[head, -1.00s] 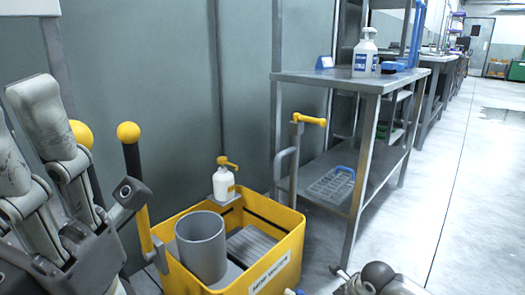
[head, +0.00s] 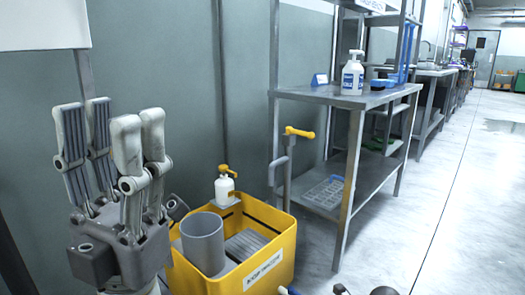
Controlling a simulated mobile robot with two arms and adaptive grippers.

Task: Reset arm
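My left gripper (head: 112,128) is raised at the left of the head view, with its fingers pointing up. Its ridged dark finger pads stand apart with a gap between them, and it is open and empty. It is in front of the grey-green wall, left of the yellow bin, and touches nothing that I can see. My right gripper cannot be made out. A dark rounded part shows at the bottom edge, but it is too cut off to identify.
A yellow bin (head: 283,262) holds a grey cylinder (head: 203,244). A white pump bottle (head: 224,188) stands at its back corner. Open floor (head: 455,220) stretches along the right.

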